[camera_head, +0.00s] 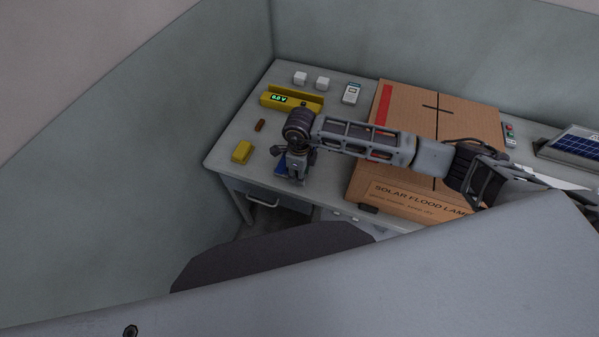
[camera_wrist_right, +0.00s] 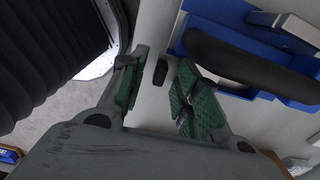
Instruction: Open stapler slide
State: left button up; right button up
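The stapler is a blue body (camera_wrist_right: 192,32) with a thick black bar (camera_wrist_right: 245,68) along it, at the upper right of the right wrist view. In the head view only a small blue part (camera_head: 281,169) shows, largely hidden by my right gripper (camera_head: 295,180), which points down near the desk's front edge. In the wrist view my right gripper (camera_wrist_right: 158,98) has its green-padded fingers apart, with the stapler beside them, not between them. A small dark oval (camera_wrist_right: 161,68) lies in view between the fingertips; I cannot tell what it is. My left gripper is not in view.
On the desk (camera_head: 228,148) are a yellow block (camera_head: 241,152), a small brown piece (camera_head: 260,125), a yellow meter (camera_head: 292,101), two white cubes and a white handheld device (camera_head: 351,93). A large cardboard box (camera_head: 440,105) fills the middle under my right arm. A solar panel (camera_head: 575,143) stands right.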

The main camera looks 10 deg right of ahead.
jog(key=shift+r, duration=0.15)
notch_tip(320, 180, up, 12)
dwell(0.7)
jog(key=shift+f, duration=0.2)
dwell(0.4)
